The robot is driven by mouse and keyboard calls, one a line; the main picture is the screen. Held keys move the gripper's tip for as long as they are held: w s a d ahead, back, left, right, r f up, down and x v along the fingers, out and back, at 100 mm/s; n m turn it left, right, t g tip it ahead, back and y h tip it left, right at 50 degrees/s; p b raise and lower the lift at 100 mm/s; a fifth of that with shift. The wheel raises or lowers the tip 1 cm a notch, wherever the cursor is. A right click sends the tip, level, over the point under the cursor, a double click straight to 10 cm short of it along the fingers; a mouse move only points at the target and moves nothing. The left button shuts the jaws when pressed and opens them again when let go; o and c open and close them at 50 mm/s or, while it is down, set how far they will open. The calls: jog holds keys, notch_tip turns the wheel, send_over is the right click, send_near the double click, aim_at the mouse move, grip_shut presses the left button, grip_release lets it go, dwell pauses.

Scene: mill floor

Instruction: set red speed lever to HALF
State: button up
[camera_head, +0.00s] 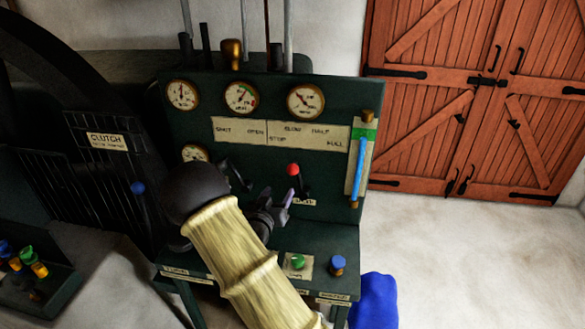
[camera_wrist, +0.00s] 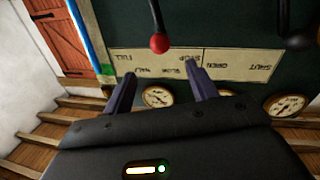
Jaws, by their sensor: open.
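The red speed lever has a red ball knob (camera_head: 293,169) on a dark stem on the green control panel. It leans left in the head view, below the STOP, SLOW, HALF, FULL scale plate (camera_head: 310,133). In the wrist view, which is upside down, the red knob (camera_wrist: 160,43) hangs just past my fingertips, beside the scale plate (camera_wrist: 157,59). Its exact setting I cannot tell. My gripper (camera_head: 275,203) is just left of and below the knob in the head view. In the wrist view my gripper (camera_wrist: 159,79) is open and empty, its fingers apart, not touching the knob.
A dark lever (camera_head: 238,174) stands left of the red one. A blue-knobbed clutch lever (camera_head: 138,188) is farther left. A blue gauge tube (camera_head: 358,170) is at the panel's right. Green (camera_head: 297,262) and blue (camera_head: 338,263) buttons sit on the ledge below. Floor to the right is clear.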

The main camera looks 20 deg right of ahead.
aim_at(290, 173)
jog(key=p+x, duration=0.4)
jog(key=x, duration=0.9)
jog(key=shift+w+d, duration=0.15)
jog(key=shift+w, duration=0.15)
grip_shut()
